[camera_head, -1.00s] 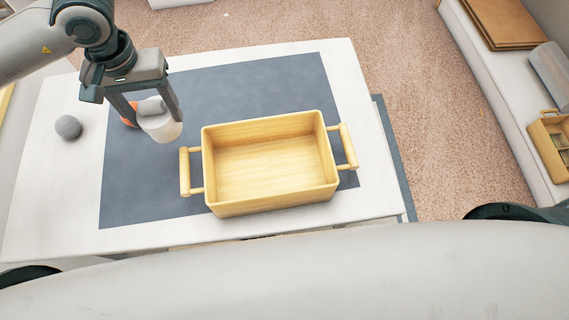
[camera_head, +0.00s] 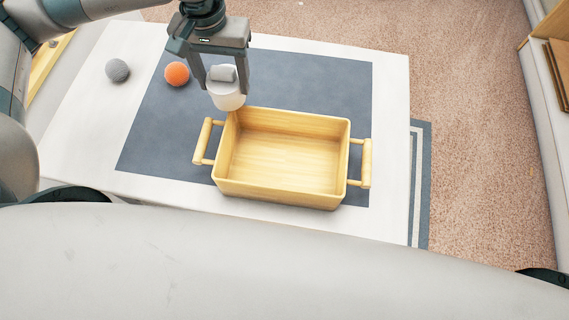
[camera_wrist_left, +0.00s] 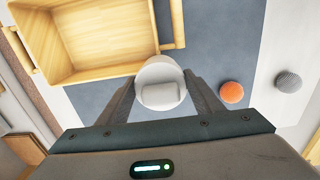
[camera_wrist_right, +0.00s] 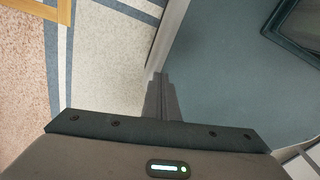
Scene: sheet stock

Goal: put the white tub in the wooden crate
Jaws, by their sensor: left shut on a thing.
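The white tub (camera_head: 228,97) is held between the fingers of my left gripper (camera_head: 226,84), which is shut on it. A grey patch shows on top of the tub. The tub is by the back left corner of the wooden crate (camera_head: 283,195), seemingly above the mat. In the left wrist view the tub (camera_wrist_left: 158,72) sits between the fingers, beside the crate (camera_wrist_left: 100,72). The crate is empty, with a handle at each end. My right gripper (camera_wrist_right: 160,80) shows in the right wrist view with its fingers together, shut and empty.
An orange ball (camera_head: 177,74) lies on the dark mat (camera_head: 150,140), left of the tub. A grey ball (camera_head: 117,70) lies on the white table (camera_head: 75,130) farther left. The mat right of the crate is clear.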

